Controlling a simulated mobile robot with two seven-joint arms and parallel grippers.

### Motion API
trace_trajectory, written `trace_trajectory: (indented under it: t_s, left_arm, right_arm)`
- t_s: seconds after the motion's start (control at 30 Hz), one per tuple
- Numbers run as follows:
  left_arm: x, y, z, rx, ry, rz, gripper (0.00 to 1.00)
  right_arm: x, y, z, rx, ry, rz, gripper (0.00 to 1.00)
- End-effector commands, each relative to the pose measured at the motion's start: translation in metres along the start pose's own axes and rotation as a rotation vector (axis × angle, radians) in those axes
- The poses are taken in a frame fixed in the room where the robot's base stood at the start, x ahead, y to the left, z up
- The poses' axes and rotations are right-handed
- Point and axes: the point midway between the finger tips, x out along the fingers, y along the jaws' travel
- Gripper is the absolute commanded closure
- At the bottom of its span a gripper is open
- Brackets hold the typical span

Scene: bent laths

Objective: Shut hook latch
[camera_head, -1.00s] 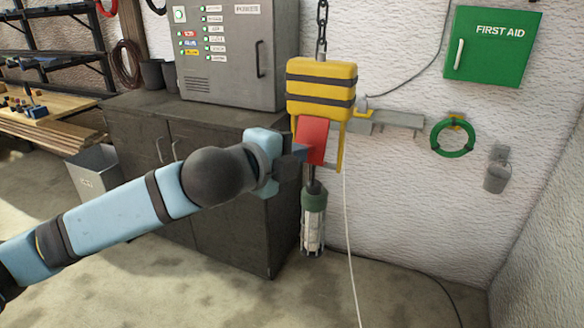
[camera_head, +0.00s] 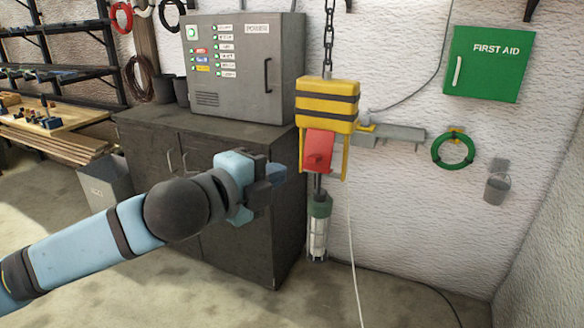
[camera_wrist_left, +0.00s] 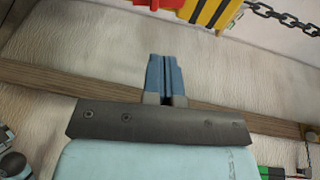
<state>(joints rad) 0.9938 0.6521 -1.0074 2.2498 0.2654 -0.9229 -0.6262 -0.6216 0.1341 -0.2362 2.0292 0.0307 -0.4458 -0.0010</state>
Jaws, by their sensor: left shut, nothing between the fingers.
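A yellow block with black bands (camera_head: 327,101) hangs from a chain. A red latch piece (camera_head: 319,149) sits just under it, between the block's yellow side bars. There, part of the red piece (camera_wrist_left: 165,4) and the yellow block (camera_wrist_left: 208,10) show at the top edge. The hook's inside is too small to make out. My right gripper is out of view.
A dark cabinet (camera_head: 215,195) with a grey power box (camera_head: 243,70) stands behind my left arm. A pale cord (camera_head: 352,240) hangs beside the lamp.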

Motion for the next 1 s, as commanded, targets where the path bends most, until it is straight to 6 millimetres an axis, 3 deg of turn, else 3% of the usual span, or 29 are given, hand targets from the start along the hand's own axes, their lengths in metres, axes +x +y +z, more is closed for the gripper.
trace_trajectory:
  t_s: [0.1,0.3,0.73,0.87,1.0]
  left_arm:
    - [-0.023,0.000,0.000,0.001,-0.001,0.000,1.00]
    - [-0.044,-0.002,0.000,0.000,0.000,0.000,1.00]
    - [-0.046,-0.001,0.000,-0.006,0.001,0.001,1.00]
    - [-0.041,0.013,-0.002,-0.075,0.012,0.007,1.00]
    - [-0.028,0.048,-0.004,-0.259,0.031,0.019,1.00]
  right_arm:
    - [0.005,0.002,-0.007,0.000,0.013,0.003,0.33]
    - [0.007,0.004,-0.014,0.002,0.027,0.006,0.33]
    - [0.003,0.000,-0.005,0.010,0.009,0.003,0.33]
    - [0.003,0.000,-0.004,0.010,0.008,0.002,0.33]
    - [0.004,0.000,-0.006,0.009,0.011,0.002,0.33]
